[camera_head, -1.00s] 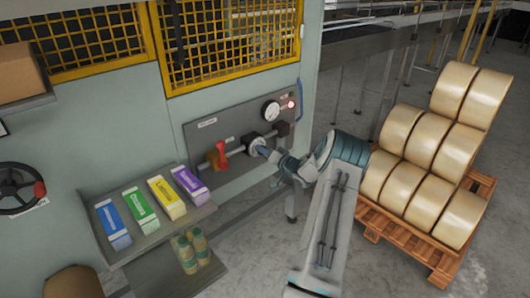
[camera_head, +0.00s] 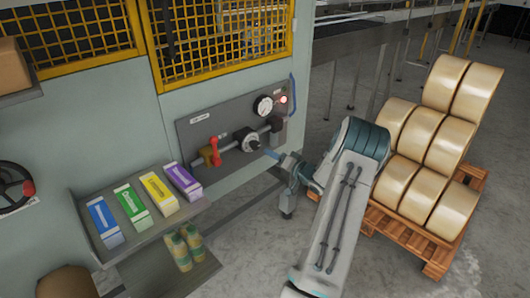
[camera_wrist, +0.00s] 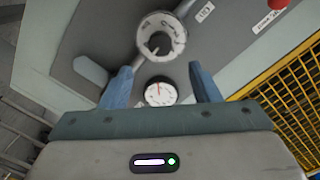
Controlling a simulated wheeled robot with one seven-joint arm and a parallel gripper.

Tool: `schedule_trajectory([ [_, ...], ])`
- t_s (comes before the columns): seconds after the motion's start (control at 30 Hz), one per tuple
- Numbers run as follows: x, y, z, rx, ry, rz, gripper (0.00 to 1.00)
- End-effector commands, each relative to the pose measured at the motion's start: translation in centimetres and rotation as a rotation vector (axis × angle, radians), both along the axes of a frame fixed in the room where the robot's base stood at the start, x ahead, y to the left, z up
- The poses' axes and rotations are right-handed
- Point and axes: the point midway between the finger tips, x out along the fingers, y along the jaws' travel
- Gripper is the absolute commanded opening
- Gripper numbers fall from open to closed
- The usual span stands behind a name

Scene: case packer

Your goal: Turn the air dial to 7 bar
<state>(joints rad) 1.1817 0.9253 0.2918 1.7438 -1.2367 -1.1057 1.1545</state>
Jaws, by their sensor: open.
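The air dial (camera_head: 250,141) is a round pale knob with a dark centre on the grey panel. In the wrist view the dial (camera_wrist: 161,38) lies beyond the fingertips, its scale too small to read. The pressure gauge (camera_head: 263,106) is a white round face above the dial; it also shows between my fingers in the wrist view (camera_wrist: 160,92), with a red needle and unreadable numbers. My gripper (camera_head: 269,153) is open and empty, just right of and below the dial, apart from it. Its blue fingers (camera_wrist: 161,76) stand wide in the wrist view.
A red-handled valve (camera_head: 213,150) sits left of the dial on the panel (camera_head: 190,128). A red lamp (camera_head: 283,100) is beside the gauge. A shelf (camera_head: 125,246) with coloured boxes is at lower left. A pallet (camera_head: 410,236) of tan rolls stands at right.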

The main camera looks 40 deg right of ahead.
Motion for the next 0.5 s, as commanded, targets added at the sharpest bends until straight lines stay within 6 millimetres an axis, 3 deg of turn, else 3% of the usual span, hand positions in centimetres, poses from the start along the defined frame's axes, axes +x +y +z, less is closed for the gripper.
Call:
schedule_trajectory([
  [0.2,-3.4,-0.3,0.2,0.000,0.001,-0.002,0.56],
  [0.5,-4.4,-0.3,0.3,0.000,-0.001,0.001,0.56],
])
